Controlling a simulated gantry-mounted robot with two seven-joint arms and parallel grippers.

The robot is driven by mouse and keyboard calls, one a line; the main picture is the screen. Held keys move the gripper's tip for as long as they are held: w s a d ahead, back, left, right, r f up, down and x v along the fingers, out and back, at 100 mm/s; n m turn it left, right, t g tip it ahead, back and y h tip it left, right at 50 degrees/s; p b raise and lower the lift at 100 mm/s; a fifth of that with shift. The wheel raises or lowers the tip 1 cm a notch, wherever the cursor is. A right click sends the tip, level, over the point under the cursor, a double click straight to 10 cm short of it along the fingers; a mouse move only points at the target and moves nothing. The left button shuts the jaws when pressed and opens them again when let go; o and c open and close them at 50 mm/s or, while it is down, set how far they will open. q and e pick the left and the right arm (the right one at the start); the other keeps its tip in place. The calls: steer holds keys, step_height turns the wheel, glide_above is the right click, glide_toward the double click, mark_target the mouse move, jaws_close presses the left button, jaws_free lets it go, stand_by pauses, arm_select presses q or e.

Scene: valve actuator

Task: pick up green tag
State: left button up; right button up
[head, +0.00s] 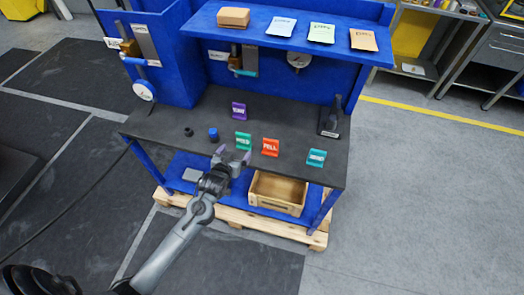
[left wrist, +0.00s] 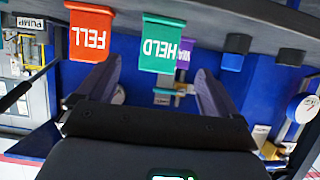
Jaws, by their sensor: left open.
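The green tag (head: 243,140) stands on the dark bench top near its front edge, marked "HELD". It shows upside down in the left wrist view (left wrist: 160,42), between and beyond my fingers. My left gripper (head: 232,157) is open and empty just in front of the green tag, at the bench's front edge. Its two fingers (left wrist: 158,72) are spread to either side of the tag in the left wrist view. Whether they touch it I cannot tell. My right gripper is in no view.
A red tag (head: 270,147) stands close right of the green one, a purple tag (head: 239,110) behind it, a teal tag (head: 316,157) farther right. A blue cap (head: 213,134) and a dark ring (head: 189,131) lie left. A wooden crate (head: 277,193) sits below the bench top.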

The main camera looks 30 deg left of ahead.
mark_target(243, 140)
arm_select(q)
steer(key=shift+w+a+f+b, duration=0.15)
steer(key=shift+w+a+b, duration=0.2)
steer(key=shift+w+a, duration=0.2)
steer(key=x, duration=0.5)
steer(key=shift+w+d+r+b, duration=0.1)
steer(key=shift+d+r+b, duration=0.1)
steer(key=shift+b, duration=0.1)
steer(key=shift+w+f, duration=0.2)
steer(key=shift+w, duration=0.1)
steer(key=shift+b+x, duration=0.45)
steer(key=shift+x, duration=1.85)
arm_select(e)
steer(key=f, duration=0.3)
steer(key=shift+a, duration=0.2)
arm_select(q)
steer(key=shift+r, duration=0.1)
steer(key=c, duration=1)
steer(key=shift+c, duration=0.2)
